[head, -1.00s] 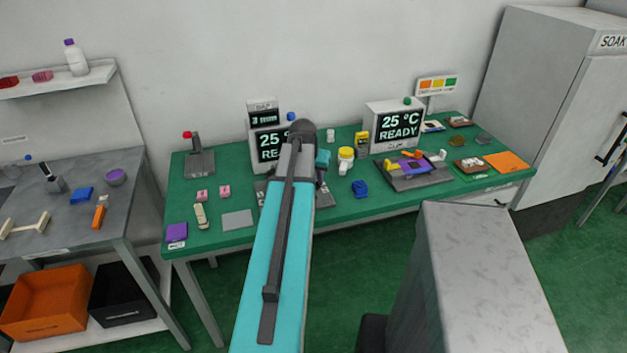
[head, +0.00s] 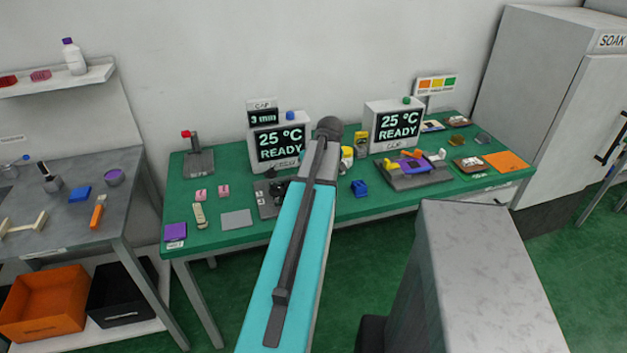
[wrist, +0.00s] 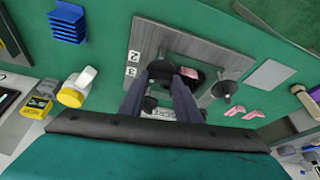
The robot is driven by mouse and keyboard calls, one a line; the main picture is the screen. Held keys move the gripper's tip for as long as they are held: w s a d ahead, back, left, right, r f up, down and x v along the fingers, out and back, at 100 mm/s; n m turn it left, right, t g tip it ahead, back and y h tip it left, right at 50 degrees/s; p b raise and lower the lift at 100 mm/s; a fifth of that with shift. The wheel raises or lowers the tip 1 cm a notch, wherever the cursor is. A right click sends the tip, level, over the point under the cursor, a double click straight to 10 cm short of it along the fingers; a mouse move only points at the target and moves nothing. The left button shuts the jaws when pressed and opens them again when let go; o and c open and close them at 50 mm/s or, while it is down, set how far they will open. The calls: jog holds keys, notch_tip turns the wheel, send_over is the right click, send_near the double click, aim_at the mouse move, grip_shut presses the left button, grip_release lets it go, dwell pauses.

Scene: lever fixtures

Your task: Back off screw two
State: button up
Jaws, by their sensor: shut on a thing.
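The grey fixture plate (wrist: 206,47) lies on the green table and fills the upper middle of the wrist view. Its left part also shows in the head view (head: 266,207), with the rest behind my arm. Two small white number tags (wrist: 133,63) sit on its edge, too small to read surely. My gripper (wrist: 170,74) is over the plate with its fingers close together around a dark round screw head, mostly hidden by them. A second dark knob (wrist: 228,89) stands apart, to the right. A small pink piece (wrist: 188,72) shows by the fingertips. I cannot tell which screw is two.
A yellow-capped white bottle (wrist: 76,88) and a blue rack (wrist: 67,24) stand left in the wrist view. Two pink blocks (head: 212,192) and a grey sheet (head: 237,219) lie left of the plate in the head view. A display box (head: 281,142) stands behind the plate.

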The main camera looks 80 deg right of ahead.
jog(key=n, duration=0.2)
jog(key=s+n+t+y+b, duration=0.1)
jog(key=shift+d+n, duration=0.15)
jog(key=shift+n, duration=0.25)
jog(key=shift+n+t+y, duration=0.3)
jog(key=shift+n+y, duration=0.3)
jog(key=shift+n, duration=0.9)
jog(key=o, duration=1)
jog(key=shift+r, duration=0.1)
jog(key=shift+o, duration=0.2)
jog(key=shift+w, duration=0.1)
jog(key=shift+b, duration=0.3)
jog(key=b+v, duration=0.2)
jog(key=v, duration=1.1)
jog(key=shift+r, duration=0.35)
